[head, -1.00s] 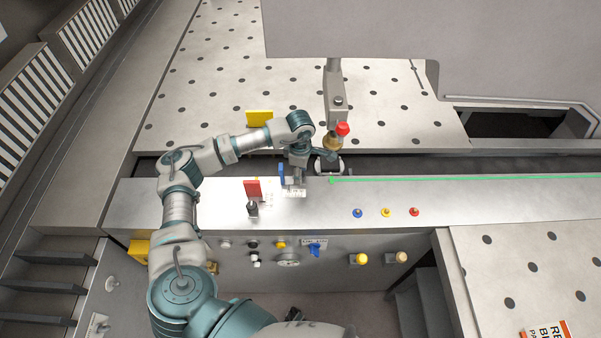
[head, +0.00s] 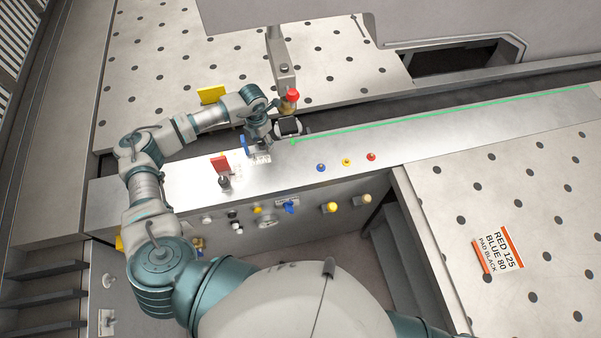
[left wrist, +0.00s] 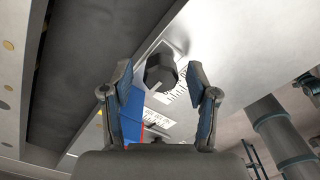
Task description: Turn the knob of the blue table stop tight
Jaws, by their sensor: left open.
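The blue table stop (head: 243,145) stands on the steel ledge, just left of my left gripper (head: 263,142) in the head view. In the left wrist view the blue stop (left wrist: 132,112) shows partly behind the left finger. A dark knob (left wrist: 160,73) lies between the spread fingertips of my left gripper (left wrist: 160,80), with a gap visible on each side. Whether the fingers touch it I cannot tell. In the head view the gripper hides this knob. My right gripper is not in view.
A red stop (head: 220,163) with a black knob (head: 224,183) stands left of the blue one. A post with a red cap (head: 292,95) rises close behind the gripper. A yellow block (head: 212,94) is on the perforated bed. Small buttons (head: 346,162) sit on the ledge to the right.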

